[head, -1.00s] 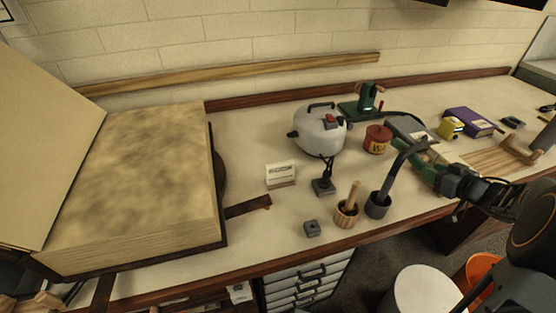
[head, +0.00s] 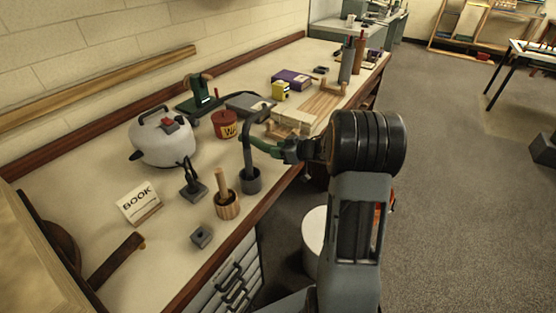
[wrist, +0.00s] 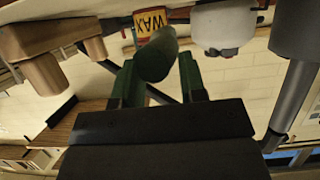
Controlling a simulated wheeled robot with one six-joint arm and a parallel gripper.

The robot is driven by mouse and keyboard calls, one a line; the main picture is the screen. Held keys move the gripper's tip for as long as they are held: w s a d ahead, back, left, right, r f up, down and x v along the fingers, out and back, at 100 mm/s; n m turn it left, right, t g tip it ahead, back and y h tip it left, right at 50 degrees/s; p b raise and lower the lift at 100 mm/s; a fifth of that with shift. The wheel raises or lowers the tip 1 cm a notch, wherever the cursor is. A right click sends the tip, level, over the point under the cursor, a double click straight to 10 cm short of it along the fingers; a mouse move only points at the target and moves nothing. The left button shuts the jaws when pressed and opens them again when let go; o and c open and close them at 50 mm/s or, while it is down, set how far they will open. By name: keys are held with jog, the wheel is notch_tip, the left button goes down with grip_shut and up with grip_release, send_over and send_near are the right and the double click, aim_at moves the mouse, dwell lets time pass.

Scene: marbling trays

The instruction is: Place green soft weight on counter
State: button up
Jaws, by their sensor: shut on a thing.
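In the head view the weight is hard to tell from the green fingers.
A wooden rack (head: 320,107) and purple box (head: 292,79) lie farther back. Bare counter shows around the small grey block (head: 201,237).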

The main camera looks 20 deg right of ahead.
jog(key=shift+f+b, duration=0.5)
jog(key=shift+f, duration=1.35)
jog(key=shift+f, duration=0.15)
jog(key=o, duration=1.1)
